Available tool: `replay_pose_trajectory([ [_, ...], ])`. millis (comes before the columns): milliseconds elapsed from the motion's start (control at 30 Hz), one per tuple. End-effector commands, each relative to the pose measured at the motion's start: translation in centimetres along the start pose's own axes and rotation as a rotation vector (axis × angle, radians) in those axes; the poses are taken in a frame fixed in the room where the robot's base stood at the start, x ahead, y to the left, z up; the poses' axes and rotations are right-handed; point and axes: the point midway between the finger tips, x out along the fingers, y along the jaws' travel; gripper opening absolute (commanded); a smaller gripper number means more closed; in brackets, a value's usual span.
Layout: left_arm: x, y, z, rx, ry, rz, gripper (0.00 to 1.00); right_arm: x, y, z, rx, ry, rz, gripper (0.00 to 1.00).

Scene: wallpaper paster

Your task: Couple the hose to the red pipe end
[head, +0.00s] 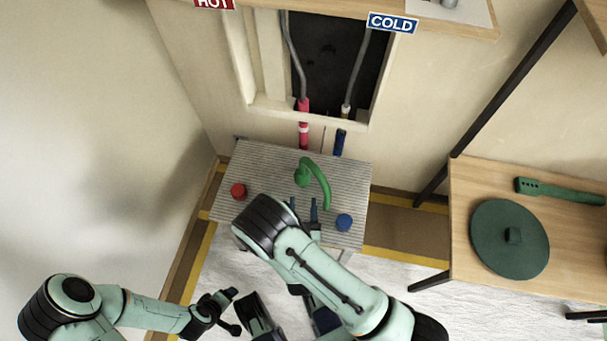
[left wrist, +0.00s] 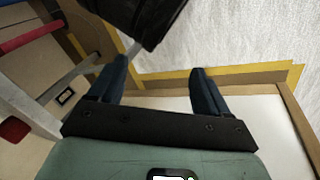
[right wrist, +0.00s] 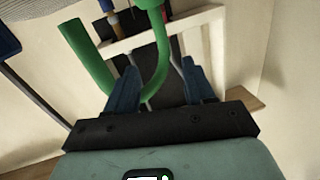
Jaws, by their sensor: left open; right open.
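In the head view, a grey hose (head: 293,55) hangs down the left side of the wall opening. It ends in a red piece (head: 303,104) at the sill. Below is the red pipe end (head: 303,130) with a pale band; I cannot tell whether the two are joined. My right gripper (head: 303,206) is open and empty over the ribbed counter, by the green faucet (head: 317,180). Its open fingers (right wrist: 160,82) also show in the right wrist view. My left gripper (left wrist: 158,70) is open and empty in the left wrist view, low and away from the pipes.
A second grey hose (head: 356,65) hangs at the right above a blue pipe (head: 340,142). The ribbed counter (head: 265,160) holds a red knob (head: 238,190) and a blue knob (head: 344,222). A wooden table (head: 465,180) with a green disc (head: 510,240) stands at right.

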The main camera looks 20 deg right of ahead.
Motion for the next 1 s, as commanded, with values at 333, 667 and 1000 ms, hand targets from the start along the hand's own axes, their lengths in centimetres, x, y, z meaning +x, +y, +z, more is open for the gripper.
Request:
replay_pose_trajectory([
  [333,0.8,-0.2,-1.0,-0.002,0.031,-0.002,0.78,3.9,-0.3,-0.7,0.006,0.035,-0.005,0.53],
  [667,1.5,-0.7,-1.4,-0.006,0.042,-0.008,0.78,8.1,-0.3,-0.7,0.003,0.028,-0.007,0.53],
  [1000,3.1,-2.5,0.7,-0.024,-0.026,-0.039,0.78,12.4,-0.3,-0.8,0.004,0.030,-0.006,0.53],
])
